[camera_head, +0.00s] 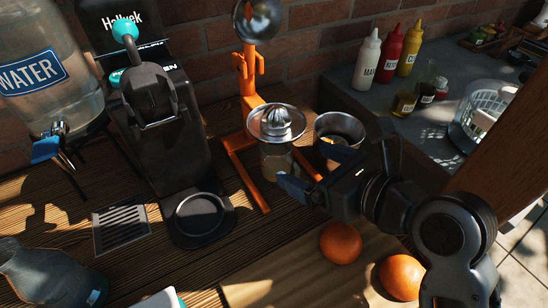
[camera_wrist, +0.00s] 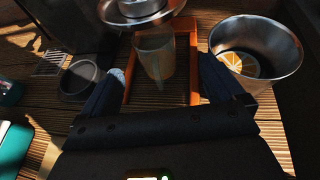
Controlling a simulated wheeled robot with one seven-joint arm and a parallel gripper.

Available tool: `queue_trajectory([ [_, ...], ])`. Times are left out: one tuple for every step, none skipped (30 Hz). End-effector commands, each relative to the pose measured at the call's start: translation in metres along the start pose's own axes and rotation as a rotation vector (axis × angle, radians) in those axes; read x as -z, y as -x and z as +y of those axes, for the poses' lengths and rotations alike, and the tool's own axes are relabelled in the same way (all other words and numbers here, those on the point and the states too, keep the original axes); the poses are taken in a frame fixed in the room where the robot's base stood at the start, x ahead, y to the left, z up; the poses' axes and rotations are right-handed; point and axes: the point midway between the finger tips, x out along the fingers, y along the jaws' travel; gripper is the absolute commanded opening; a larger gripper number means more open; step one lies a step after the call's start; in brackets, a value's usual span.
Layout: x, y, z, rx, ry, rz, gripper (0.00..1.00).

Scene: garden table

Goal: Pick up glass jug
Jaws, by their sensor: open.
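A clear glass jug (camera_head: 277,161) stands beneath the orange citrus press on the wooden table. In the wrist view the glass jug (camera_wrist: 156,56) is straight ahead, under the metal dish of the press. Its upper rim is partly hidden by that dish. My gripper (camera_head: 310,168) is open and points at the jug from the right. In the wrist view my gripper (camera_wrist: 160,78) has its two blue-dark fingers spread, one to each side of the jug and nearer to me. Nothing is held. I cannot tell whether a finger touches the glass.
The orange press (camera_head: 248,100) has base bars beside the jug. A metal bucket (camera_wrist: 262,50) with orange slices stands close right of my gripper. A black coffee machine (camera_head: 160,125) and water dispenser (camera_head: 50,75) are left. Oranges (camera_head: 340,242) lie on a board in front.

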Motion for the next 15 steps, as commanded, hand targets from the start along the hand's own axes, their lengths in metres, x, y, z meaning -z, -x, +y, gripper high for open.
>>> queue_trajectory([
  [0.000, -0.006, 0.001, -0.002, 0.000, 0.000, 0.95],
  [-0.001, -0.009, 0.001, -0.002, 0.000, -0.001, 0.95],
  [-0.001, -0.014, 0.001, -0.003, 0.000, -0.001, 0.95],
  [-0.001, -0.016, 0.002, -0.003, 0.000, 0.000, 0.95],
  [-0.001, -0.019, 0.002, -0.003, 0.001, -0.001, 0.95],
  [-0.002, -0.023, 0.003, -0.003, 0.001, -0.001, 0.95],
  [-0.002, -0.026, 0.003, -0.002, 0.001, 0.000, 0.95],
  [-0.002, -0.030, 0.004, -0.003, 0.001, 0.000, 0.95],
  [-0.003, -0.036, 0.006, -0.004, 0.001, 0.000, 0.95],
  [-0.004, -0.041, 0.007, -0.004, 0.001, -0.001, 0.95],
  [-0.004, -0.045, 0.007, -0.004, 0.001, -0.001, 0.95],
  [-0.004, -0.051, 0.008, -0.003, 0.001, 0.000, 0.95],
  [-0.003, -0.055, 0.007, -0.002, 0.001, 0.000, 0.95],
  [-0.003, -0.058, 0.007, -0.002, 0.001, -0.001, 0.95],
  [-0.003, -0.062, 0.007, -0.002, 0.000, -0.001, 0.95],
])
